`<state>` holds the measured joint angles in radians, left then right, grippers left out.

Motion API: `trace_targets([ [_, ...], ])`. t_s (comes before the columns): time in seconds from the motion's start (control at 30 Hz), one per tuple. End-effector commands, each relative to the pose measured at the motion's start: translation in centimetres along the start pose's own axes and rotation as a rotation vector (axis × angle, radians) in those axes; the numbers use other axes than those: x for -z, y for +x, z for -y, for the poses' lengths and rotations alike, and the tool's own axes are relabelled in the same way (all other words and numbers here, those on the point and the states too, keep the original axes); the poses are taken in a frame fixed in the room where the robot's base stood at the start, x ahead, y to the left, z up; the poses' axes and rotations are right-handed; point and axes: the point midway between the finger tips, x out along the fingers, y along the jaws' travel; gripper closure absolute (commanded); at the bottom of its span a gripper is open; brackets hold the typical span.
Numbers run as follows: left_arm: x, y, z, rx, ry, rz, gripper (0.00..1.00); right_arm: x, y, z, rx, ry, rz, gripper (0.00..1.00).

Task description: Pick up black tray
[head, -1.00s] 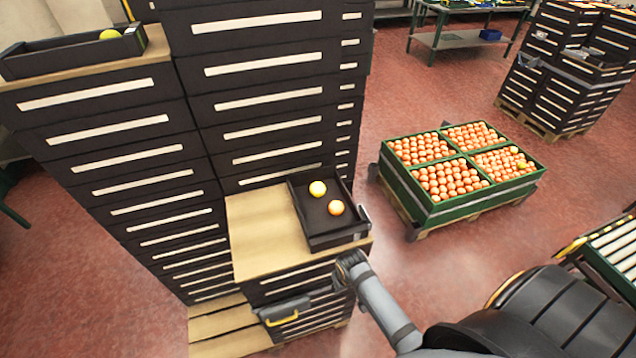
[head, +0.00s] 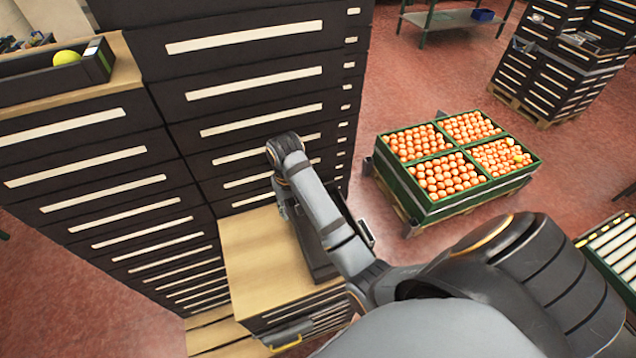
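The black tray (head: 318,262) rests on the cardboard top of a low stack of black crates. My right arm crosses in front of it, so its middle and the fruit seen in it earlier are hidden. Its right end shows beside my arm. My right gripper (head: 284,203) hangs at the far left end of the tray, below the bent wrist. Its fingertips are mostly hidden, and I cannot tell whether they touch the tray. My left gripper is not in view.
Tall stacks of black crates (head: 255,80) stand right behind and left of the tray. Another black tray (head: 103,62) with a yellow fruit (head: 67,57) is at upper left. A green crate of oranges (head: 455,207) stands on a pallet at right. Red floor between is clear.

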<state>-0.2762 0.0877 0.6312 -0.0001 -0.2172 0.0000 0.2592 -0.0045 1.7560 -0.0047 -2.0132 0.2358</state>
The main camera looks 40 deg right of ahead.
Motion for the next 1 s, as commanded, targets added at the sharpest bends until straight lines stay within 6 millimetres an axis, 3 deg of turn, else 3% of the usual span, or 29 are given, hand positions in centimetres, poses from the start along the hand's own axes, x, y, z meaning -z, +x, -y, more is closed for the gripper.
trace_targets([
  [0.17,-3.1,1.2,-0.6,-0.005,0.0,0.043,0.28,-0.1,1.5,0.0,0.0,0.0,0.002,0.66],
  [0.33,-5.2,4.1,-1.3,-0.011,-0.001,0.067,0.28,-0.1,4.6,0.0,-0.001,-0.001,0.003,0.66],
  [0.47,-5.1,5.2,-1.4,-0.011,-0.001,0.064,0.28,-0.1,5.6,0.0,0.0,-0.001,0.002,0.66],
  [0.6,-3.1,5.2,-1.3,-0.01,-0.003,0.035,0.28,-0.1,5.5,0.0,-0.001,-0.001,0.002,0.66],
  [0.73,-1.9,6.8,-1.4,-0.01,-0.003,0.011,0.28,-0.2,7.2,-0.1,-0.001,-0.001,0.003,0.66],
  [0.87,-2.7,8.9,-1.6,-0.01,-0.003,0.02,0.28,-0.4,9.5,-0.1,-0.001,-0.001,0.003,0.66],
  [1.0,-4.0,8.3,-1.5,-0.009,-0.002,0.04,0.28,-0.4,10.5,-0.1,-0.001,-0.001,0.003,0.66],
])
